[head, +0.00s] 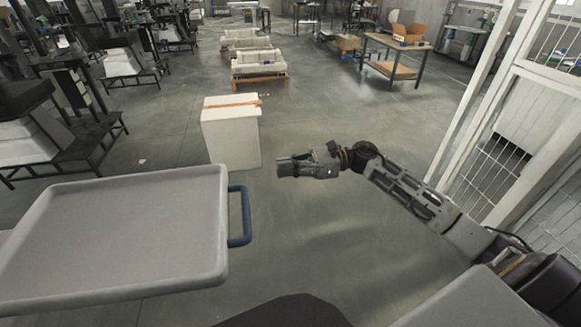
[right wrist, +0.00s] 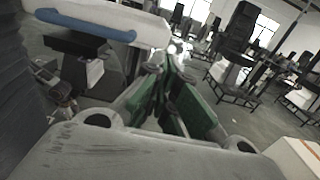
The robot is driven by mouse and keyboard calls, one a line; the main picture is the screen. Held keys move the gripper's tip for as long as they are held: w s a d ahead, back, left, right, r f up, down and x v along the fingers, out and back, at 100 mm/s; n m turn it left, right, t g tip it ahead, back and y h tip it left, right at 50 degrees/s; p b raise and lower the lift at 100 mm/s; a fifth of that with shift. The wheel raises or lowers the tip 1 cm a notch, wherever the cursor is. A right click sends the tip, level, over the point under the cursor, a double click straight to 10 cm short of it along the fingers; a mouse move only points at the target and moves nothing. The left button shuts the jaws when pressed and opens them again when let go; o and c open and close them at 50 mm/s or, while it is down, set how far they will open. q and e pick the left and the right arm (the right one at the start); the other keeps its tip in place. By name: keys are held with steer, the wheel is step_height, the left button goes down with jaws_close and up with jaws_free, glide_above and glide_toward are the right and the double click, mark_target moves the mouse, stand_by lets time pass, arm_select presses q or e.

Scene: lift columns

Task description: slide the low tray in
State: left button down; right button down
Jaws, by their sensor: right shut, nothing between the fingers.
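A large pale grey tray (head: 115,235) with a raised rim fills the lower left of the head view. A blue handle (head: 245,215) stands out from its right edge. In the right wrist view the handle (right wrist: 85,25) crosses the upper left, in front of a pale tray edge (right wrist: 140,22). My right gripper (head: 281,166) points left, beyond and to the right of the handle and apart from it. Its green-padded fingers (right wrist: 168,75) are shut with nothing between them. My left gripper is not in view. What supports the tray is hidden.
A white box (head: 231,138) with an orange strip stands on the floor beyond the tray. A white mesh fence (head: 500,140) runs along the right. Dark machine stands (head: 75,100) line the left. A wooden table (head: 392,55) stands far back.

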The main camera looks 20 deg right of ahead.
steer(key=shift+s+d, duration=0.15)
steer(key=shift+d, duration=0.45)
